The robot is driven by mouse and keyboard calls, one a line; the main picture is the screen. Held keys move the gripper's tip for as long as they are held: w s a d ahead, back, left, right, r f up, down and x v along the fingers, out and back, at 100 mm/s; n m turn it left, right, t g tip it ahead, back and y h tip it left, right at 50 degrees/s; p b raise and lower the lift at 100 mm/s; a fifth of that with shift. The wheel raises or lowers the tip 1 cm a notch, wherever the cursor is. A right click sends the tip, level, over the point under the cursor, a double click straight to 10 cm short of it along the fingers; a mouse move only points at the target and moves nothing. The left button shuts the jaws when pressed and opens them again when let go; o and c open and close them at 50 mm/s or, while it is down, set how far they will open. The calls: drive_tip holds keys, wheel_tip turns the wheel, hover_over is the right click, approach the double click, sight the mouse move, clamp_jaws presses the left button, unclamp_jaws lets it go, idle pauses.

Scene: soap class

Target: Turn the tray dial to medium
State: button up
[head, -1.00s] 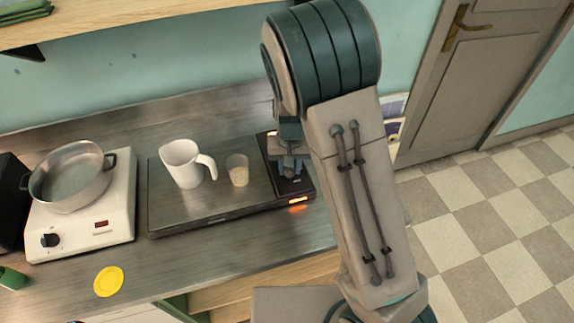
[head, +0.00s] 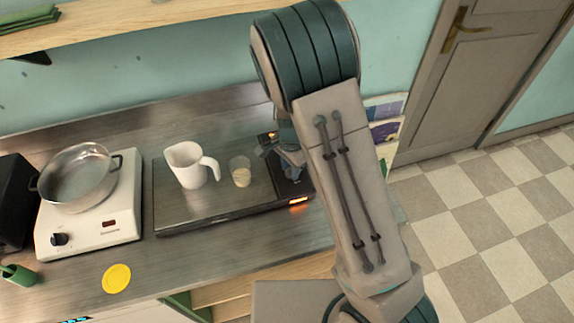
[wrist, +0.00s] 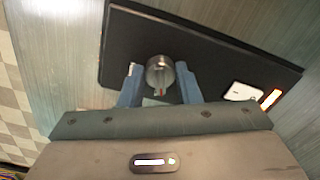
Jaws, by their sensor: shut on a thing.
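The warming tray (head: 205,205) is a flat metal slab on the counter, with a dark control panel (head: 296,186) at its right end. In the wrist view the black panel (wrist: 225,68) carries a round metal dial (wrist: 160,72) with a small red and green mark near its lower edge. My gripper (wrist: 158,84) has its two blue fingers on either side of the dial and is shut on it. In the head view my gripper (head: 290,170) is over the panel, and my arm hides part of it. I cannot read the dial's setting.
A white jug (head: 188,166) and a small glass (head: 240,172) stand on the tray, left of my gripper. A hot plate (head: 95,225) with a pan (head: 78,178) is farther left. A yellow disc (head: 117,278) lies at the counter's front. An orange light (wrist: 271,99) glows beside a white label (wrist: 243,91).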

drive_tip(key=shift+d+m+p, duration=0.1)
drive_tip(key=shift+m+p, duration=0.3)
drive_tip(key=shift+m, duration=0.8)
drive_tip(key=shift+s, duration=0.1)
drive_tip(key=shift+f, duration=0.1)
drive_tip(key=o, duration=1)
drive_tip(key=shift+d, duration=0.1)
drive_tip(key=shift+r, duration=0.6)
wheel_tip(320, 180, up, 13)
drive_tip(key=shift+f+b, duration=0.1)
drive_tip(key=shift+b, duration=0.35)
